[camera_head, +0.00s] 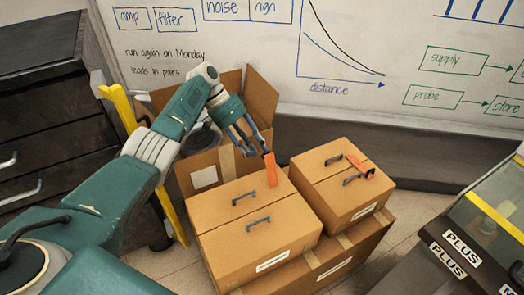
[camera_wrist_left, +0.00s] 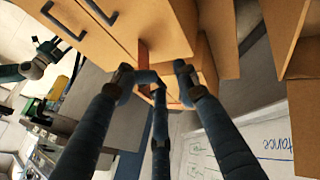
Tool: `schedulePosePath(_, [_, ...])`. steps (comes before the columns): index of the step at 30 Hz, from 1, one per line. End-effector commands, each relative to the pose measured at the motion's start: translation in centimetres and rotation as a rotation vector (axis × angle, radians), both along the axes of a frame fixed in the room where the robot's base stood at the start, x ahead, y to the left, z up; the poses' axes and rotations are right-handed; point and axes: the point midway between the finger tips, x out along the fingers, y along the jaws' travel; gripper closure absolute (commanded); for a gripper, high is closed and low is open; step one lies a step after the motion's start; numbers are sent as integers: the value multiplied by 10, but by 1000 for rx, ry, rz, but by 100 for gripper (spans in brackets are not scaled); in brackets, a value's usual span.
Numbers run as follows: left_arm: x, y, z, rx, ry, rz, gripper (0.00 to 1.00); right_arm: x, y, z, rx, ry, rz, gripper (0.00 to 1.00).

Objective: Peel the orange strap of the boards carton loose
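Two closed brown cartons with dark handles show in the head view: a wider left one (camera_head: 228,228) and a smaller right one (camera_head: 322,192). Their labels are too small to read, so I cannot tell which is the boards carton. An orange strap (camera_head: 270,170) stands at the left carton's back edge; another orange strap (camera_head: 359,166) lies on the right carton. My left gripper (camera_head: 246,148) is just left of the first strap's upper end, its fingers apart. In the left wrist view, that strap (camera_wrist_left: 143,53) shows beyond the fingertips; contact is unclear. My right gripper (camera_wrist_left: 44,58) is small at the left.
Both cartons rest on a larger carton (camera_head: 350,258). An open carton (camera_head: 262,98) stands behind, against the whiteboard wall (camera_head: 300,20). A dark drawer cabinet (camera_head: 45,105) is at left, beside a yellow post (camera_head: 172,215). A machine with PLUS labels (camera_head: 460,245) is at right.

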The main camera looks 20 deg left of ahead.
Motion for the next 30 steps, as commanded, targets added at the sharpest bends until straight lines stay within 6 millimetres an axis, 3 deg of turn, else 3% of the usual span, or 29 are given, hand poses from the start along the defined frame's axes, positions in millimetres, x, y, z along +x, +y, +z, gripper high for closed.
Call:
schedulePosePath(6, [1, 25, 48, -8, -17, 3, 74, -1, 0, 0, 0, 2, -1, 60])
schedulePosePath(12, [1, 39, 78, -14, -27, 2, 74, -1, 0, 0, 0, 2, -1, 60])
schedulePosePath(18, [0, 45, 89, -17, -28, 0, 74, -1, 0, 0, 0, 2, -1, 60])
schedulePosePath(30, [1, 44, 90, -18, -30, -1, 74, -1, 0, 0, 0, 3, -1, 60])
